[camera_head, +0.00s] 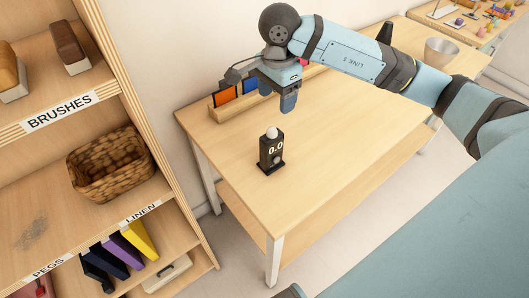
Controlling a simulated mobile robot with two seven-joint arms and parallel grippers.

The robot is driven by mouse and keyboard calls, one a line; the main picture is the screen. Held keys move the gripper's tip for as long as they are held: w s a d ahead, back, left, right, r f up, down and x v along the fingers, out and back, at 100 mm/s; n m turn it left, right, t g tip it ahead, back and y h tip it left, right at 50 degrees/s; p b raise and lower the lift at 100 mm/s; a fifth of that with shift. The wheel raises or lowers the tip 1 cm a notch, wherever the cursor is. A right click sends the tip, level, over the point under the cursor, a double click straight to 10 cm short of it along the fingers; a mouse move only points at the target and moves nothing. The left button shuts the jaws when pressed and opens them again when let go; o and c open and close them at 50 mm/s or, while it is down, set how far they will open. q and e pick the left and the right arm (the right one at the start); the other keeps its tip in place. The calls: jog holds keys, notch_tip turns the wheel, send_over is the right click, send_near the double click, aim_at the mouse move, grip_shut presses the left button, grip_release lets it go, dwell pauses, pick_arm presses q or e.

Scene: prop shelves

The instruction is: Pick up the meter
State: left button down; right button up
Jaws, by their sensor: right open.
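The meter (270,157) is a small black upright device with a white "0.0" on its front and a light rounded top. It stands on a black base on the wooden table, near its left part. My right gripper (288,105) comes in from the upper right and points down. It is open, above and behind the meter in the picture, and apart from it. Its fingers overlap in this view, so the gap between them hardly shows. My left gripper is not in view.
A wooden rack (233,108) with coloured cards stands at the table's back edge, behind my right gripper. A shelf (130,98) with brushes, a wicker basket (110,165) and cloths stands left. The tabletop around the meter is clear.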

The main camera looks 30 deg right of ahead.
aim_at(272, 128)
notch_tip(272, 128, down, 7)
jog(key=shift+f, duration=0.2)
jog(key=shift+w+a+f+p, duration=0.1)
jog(key=shift+f+p, duration=0.05)
jog(key=shift+f, duration=0.85)
jog(key=shift+w+a+f+p, duration=0.1)
jog(key=shift+w+f, duration=0.05)
jog(key=shift+f, duration=0.8)
jog(key=shift+w+a+f+p, duration=0.1)
jog(key=shift+f+p, duration=0.05)
jog(key=shift+f, duration=0.85)
grip_shut()
